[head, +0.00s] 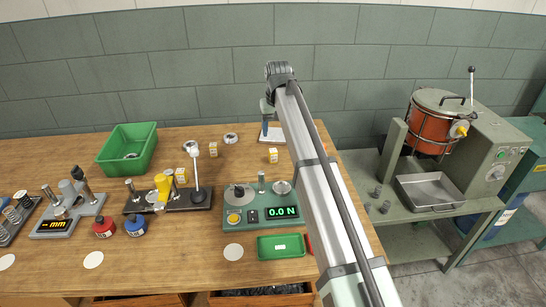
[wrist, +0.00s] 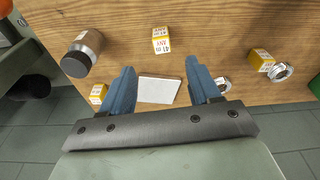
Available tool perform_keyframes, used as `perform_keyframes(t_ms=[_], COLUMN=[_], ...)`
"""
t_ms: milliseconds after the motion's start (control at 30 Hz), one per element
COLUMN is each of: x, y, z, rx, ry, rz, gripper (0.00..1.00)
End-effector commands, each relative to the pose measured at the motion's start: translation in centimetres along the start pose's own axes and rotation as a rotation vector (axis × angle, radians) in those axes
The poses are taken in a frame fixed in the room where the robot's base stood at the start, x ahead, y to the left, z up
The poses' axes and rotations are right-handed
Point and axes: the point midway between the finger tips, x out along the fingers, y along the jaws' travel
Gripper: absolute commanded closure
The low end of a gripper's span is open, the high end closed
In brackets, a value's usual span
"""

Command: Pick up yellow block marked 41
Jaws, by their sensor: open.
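A yellow-and-white block (wrist: 161,40) lies on the wooden table in the wrist view, ahead of my fingertips; its label appears to read 41. It seems to be the block (head: 273,154) left of my arm in the head view, where its label is too small to read. My gripper (wrist: 163,72) is open, its two blue fingers apart with nothing held between them. In the head view my gripper (head: 267,108) is above the table's back edge, beyond the block. Two other yellow blocks, one at left (wrist: 98,93) and one at right (wrist: 261,59), have unclear labels.
A white plate (wrist: 158,90) lies below and between my fingers. A brown jar with a dark lid (wrist: 82,53) stands left of the block; metal rings (wrist: 281,72) lie right.

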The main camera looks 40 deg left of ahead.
Motion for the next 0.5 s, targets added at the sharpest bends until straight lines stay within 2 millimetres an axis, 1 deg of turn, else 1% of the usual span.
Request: perform_keyframes(t_ms=[300, 400, 500], x=[5.2, 6.6, 7.4], y=[0.0, 0.0, 0.0], z=[0.0, 0.0, 0.0], rx=[0.000, 0.000, 0.000], ry=[-0.001, -0.001, 0.000], rz=[-0.001, -0.001, -0.001], gripper=[0.38, 0.38, 0.38])
